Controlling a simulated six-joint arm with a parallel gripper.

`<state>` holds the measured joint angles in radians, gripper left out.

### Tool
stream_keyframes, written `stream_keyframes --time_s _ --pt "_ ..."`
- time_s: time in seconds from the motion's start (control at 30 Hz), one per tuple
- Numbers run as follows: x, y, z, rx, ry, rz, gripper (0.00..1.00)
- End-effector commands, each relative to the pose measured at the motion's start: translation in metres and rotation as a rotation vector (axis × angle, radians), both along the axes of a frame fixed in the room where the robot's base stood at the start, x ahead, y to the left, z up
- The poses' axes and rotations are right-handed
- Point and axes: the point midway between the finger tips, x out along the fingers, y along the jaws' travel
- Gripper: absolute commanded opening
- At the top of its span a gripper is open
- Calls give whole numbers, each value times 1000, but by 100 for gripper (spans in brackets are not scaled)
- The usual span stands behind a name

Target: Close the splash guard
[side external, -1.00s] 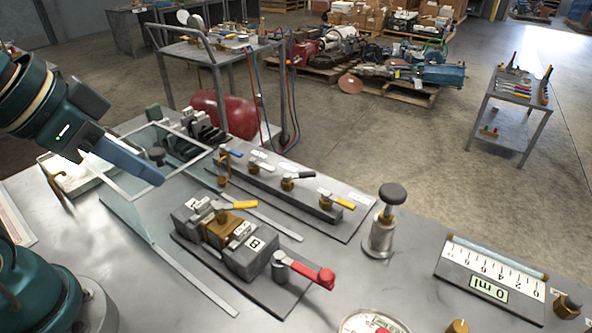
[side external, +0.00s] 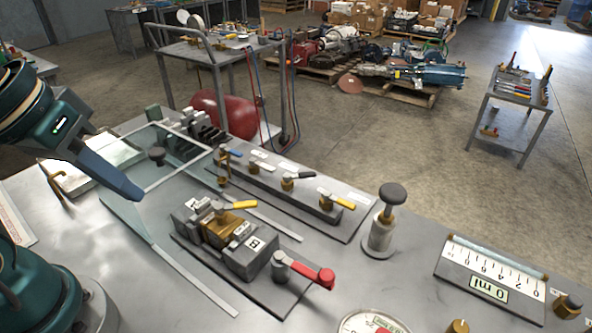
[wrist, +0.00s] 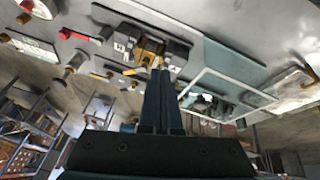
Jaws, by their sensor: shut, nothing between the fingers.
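The splash guard (side external: 180,165) is a clear panel with a pale frame and a dark knob (side external: 157,155). It sits at the back left of the bench, at the far end of two flat rails (side external: 195,280). The valve block (side external: 228,240) with yellow and red handles stands uncovered between the rails. In the wrist view the guard's frame (wrist: 222,76) is right of the fingers. My gripper (side external: 134,192) is shut and empty, in front of the guard's near left corner in the side view. I cannot tell whether it touches the guard. The wrist view shows its fingers (wrist: 161,72) together.
A manifold (side external: 285,190) with several coloured levers lies right of the rails. A plunger post (side external: 382,225), a gauge (side external: 372,324) and a 0 ml scale (side external: 490,277) stand further right. A brass hook (side external: 56,186) stands at the left. Bare bench lies left of the rails.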

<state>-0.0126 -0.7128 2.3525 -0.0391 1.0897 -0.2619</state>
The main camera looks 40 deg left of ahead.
Motion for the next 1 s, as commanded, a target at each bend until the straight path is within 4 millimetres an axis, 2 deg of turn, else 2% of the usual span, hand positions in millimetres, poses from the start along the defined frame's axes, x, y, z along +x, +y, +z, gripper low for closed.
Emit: stream_keyframes --time_s 0.1,0.27,0.37,0.5,0.67,0.8,0.9,1.0 --pt "11 6 25 -100 71 225 0" --pt "32 23 55 -234 177 563 0" --pt "46 42 70 -314 243 780 0" --pt "65 80 84 -422 327 1077 0" --pt "75 136 86 -537 407 1376 0" --pt "73 184 77 -607 438 1538 0" --pt "68 208 66 -640 451 1609 0" --pt "62 218 59 -656 469 1647 0"
